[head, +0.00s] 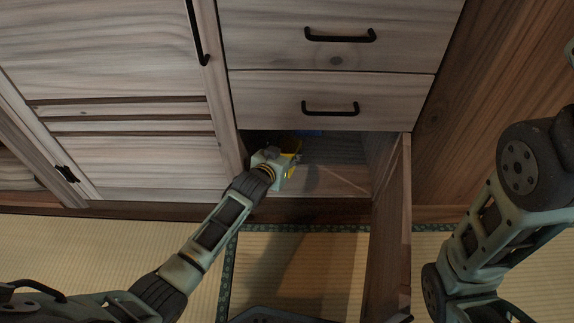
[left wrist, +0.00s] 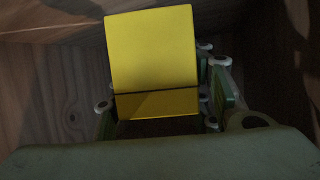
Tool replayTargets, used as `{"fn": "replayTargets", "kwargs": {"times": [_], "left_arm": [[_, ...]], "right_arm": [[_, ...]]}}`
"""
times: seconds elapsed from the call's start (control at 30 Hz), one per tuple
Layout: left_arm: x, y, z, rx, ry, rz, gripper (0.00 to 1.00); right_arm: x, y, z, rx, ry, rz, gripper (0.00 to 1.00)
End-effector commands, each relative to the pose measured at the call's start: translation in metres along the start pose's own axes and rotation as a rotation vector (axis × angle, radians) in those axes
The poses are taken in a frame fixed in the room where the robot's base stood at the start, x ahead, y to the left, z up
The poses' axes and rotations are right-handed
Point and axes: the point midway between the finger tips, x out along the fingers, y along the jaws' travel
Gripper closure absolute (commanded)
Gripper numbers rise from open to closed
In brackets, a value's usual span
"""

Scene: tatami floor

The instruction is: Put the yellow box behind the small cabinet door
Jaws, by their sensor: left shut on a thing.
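The small cabinet door (head: 391,230) is swung open toward me, on the right of a low compartment (head: 345,178) under the drawers. My left gripper (head: 288,160) reaches into the opening of this compartment, near its left side. It is shut on the yellow box (head: 293,146), which is mostly hidden by the gripper in the head view. In the left wrist view the yellow box (left wrist: 151,50) shows large between the green fingers (left wrist: 160,112), with wooden surfaces around it. My right arm is at the right of the head view, but its gripper is out of the picture.
Two closed drawers (head: 327,95) with black handles are above. A large closed door (head: 120,90) is at the left. Tatami floor (head: 300,270) lies in front, bare left of the open door.

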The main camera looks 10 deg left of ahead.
Motion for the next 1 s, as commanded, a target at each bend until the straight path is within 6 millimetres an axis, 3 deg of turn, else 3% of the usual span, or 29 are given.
{"fn": "replayTargets", "kwargs": {"times": [0.3, 0.73, 0.77, 1.0], "left_arm": [[0.014, 0.000, 0.035, 0.001, 0.000, 0.000, 0.84], [0.015, 0.001, 0.038, 0.001, 0.000, 0.000, 0.84], [0.015, 0.001, 0.038, 0.001, -0.001, 0.000, 0.52], [0.015, 0.001, 0.038, 0.001, -0.001, 0.000, 0.35]], "right_arm": [[-0.034, -0.007, -0.012, 0.000, 0.000, 0.000, 0.60], [-0.035, -0.007, -0.012, 0.001, -0.001, 0.000, 0.60], [-0.034, -0.007, -0.012, 0.001, -0.001, 0.000, 0.60], [-0.034, -0.007, -0.012, 0.001, -0.001, 0.000, 0.60]]}}
